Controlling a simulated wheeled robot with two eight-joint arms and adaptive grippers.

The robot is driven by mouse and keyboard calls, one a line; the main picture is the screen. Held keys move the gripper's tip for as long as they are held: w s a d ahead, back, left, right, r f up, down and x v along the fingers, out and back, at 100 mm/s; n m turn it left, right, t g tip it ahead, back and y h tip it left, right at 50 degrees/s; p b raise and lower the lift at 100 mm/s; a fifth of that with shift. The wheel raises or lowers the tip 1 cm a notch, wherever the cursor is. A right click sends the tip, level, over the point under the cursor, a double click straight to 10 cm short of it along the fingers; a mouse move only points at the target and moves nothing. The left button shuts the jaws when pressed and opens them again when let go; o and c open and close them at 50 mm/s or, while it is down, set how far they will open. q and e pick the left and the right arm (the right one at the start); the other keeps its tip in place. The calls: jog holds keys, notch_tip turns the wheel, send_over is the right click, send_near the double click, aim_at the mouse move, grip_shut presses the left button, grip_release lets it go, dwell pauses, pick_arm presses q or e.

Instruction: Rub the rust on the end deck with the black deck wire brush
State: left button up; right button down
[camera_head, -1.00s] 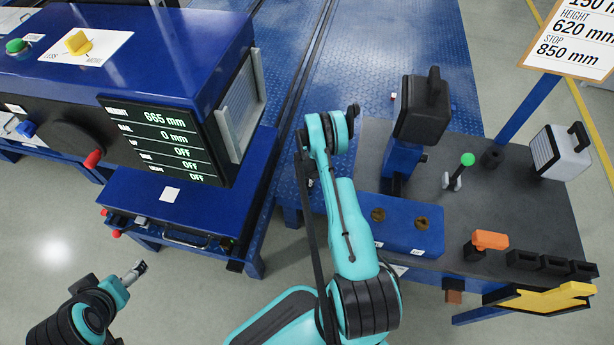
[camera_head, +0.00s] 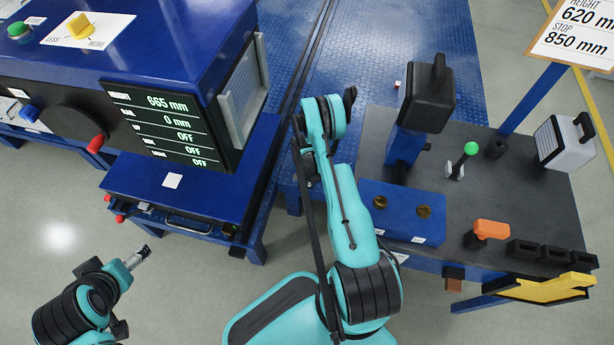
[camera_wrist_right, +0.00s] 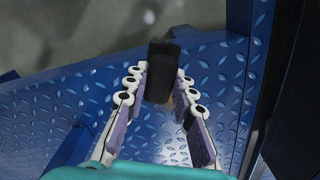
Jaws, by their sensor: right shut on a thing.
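The black deck wire brush (camera_wrist_right: 159,82) is between the two fingers of my right gripper (camera_wrist_right: 162,74) in the right wrist view, and the fingers are shut on it. It is over the blue diamond-plate end deck (camera_wrist_right: 75,95), which also shows in the head view (camera_head: 395,45). I cannot tell whether the brush touches the deck. In the head view my right arm hides the brush. My left gripper (camera_head: 139,258) is over bare floor at lower left, too small to judge its fingers.
A blue console with a display (camera_head: 165,125) stands left. Floor at lower left is clear.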

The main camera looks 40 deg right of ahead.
jog(key=shift+w+d+r, duration=0.1)
jog(key=shift+w+d, duration=0.7)
jog(key=shift+d, duration=0.2)
jog(key=shift+w+d+f, duration=0.1)
jog(key=shift+w+d, duration=0.65)
jog(key=shift+d, duration=0.25)
jog(key=shift+w+d+r, duration=0.1)
jog(key=shift+w+d, duration=0.7)
jog(key=shift+d, duration=0.2)
notch_tip(320, 180, up, 6)
jog(key=p, duration=0.2)
jog(key=shift+r, duration=0.1)
jog(key=shift+r, duration=1.4)
jog(key=shift+p, duration=0.3)
